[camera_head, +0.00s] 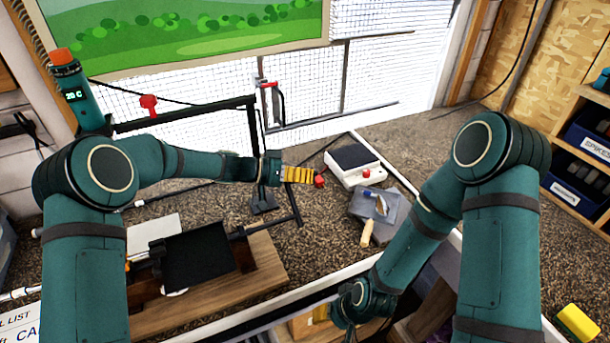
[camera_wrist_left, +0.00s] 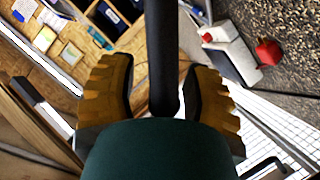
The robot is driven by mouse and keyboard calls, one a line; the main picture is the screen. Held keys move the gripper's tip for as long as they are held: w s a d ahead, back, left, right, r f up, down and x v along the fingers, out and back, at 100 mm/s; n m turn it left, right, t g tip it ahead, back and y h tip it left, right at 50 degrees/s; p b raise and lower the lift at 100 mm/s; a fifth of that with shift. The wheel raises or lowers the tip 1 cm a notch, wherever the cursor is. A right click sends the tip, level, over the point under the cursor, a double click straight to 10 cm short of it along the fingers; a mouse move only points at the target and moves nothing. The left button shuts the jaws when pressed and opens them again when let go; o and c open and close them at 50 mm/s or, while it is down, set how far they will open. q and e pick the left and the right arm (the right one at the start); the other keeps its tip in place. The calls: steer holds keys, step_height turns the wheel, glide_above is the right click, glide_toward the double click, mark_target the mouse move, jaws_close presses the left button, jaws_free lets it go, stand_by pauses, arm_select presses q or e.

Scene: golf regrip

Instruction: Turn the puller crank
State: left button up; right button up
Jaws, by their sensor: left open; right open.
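A red ball knob (camera_head: 319,181) shows right at the fingertips of my left gripper (camera_head: 312,177), in the middle of the head view. A thin black arm (camera_head: 294,207) runs down from beneath the gripper. It looks like part of the puller crank, but the join to the knob is hidden. In the left wrist view my left gripper (camera_wrist_left: 163,85) is open, with a black bar (camera_wrist_left: 162,50) between its yellow fingers. Whether they touch it is unclear. A red ball (camera_wrist_left: 268,52) lies right of the fingers. My right gripper (camera_head: 322,313) is low, over the bench's front edge, partly hidden.
A white box (camera_head: 352,165) with a red button stands right of the knob. A wooden board (camera_head: 263,262) carries a black clamp. A yellow block (camera_head: 577,322) lies at the lower right. Netting stands behind.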

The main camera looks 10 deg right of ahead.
arm_select(q)
steer(key=shift+o, duration=0.2)
steer(key=shift+d, duration=0.15)
jaws_close()
arm_select(e)
steer(key=shift+f, duration=0.1)
arm_select(q)
steer(key=shift+s+b, duration=0.15)
steer(key=shift+b, duration=0.75)
steer(key=shift+s+d+r+m+t+y+b, duration=0.35)
steer(key=shift+s+m+b, duration=0.35)
steer(key=shift+b, duration=2)
steer(key=shift+s+d+r+m+t+y+b, duration=0.1)
steer(key=shift+s+r+m+t+b, duration=0.45)
steer(key=shift+b, duration=2.1)
steer(key=shift+s+d+r+m+t+y+b, duration=0.25)
steer(key=shift+s+m+b, duration=0.5)
steer(key=shift+b, duration=1.95)
arm_select(e)
step_height(320, 180, down, 18)
steer(key=shift+s+a, duration=0.3)
steer(key=shift+s, duration=0.15)
arm_select(q)
steer(key=shift+s, duration=0.1)
arm_select(e)
steer(key=shift+f, duration=0.1)
